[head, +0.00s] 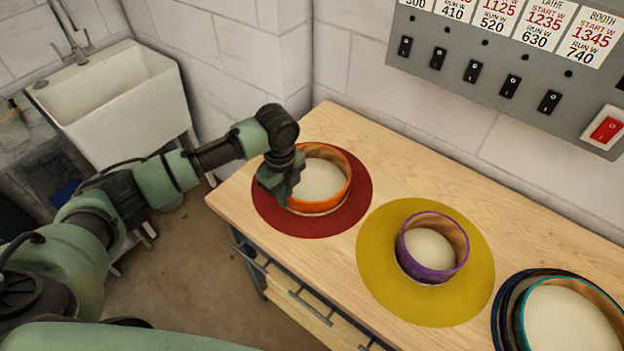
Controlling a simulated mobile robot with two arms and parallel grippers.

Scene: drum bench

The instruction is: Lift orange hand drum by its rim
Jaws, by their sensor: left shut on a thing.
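The orange hand drum (334,200) is an open ring with an orange rim and a pale skin inside. It stands over the dark red round mat (270,215) at the far left of the bench. My left gripper (284,188) points down at the drum's left rim and is shut on it. The fingertips are partly hidden by the gripper body. I cannot tell whether the drum's base touches the mat. My right gripper is not in view.
A purple drum (455,272) stands on a yellow round mat (380,265). A teal-rimmed drum (524,318) stands on dark stacked rings at the right. A switch panel (440,62) hangs on the wall. A white sink (110,95) is at the left.

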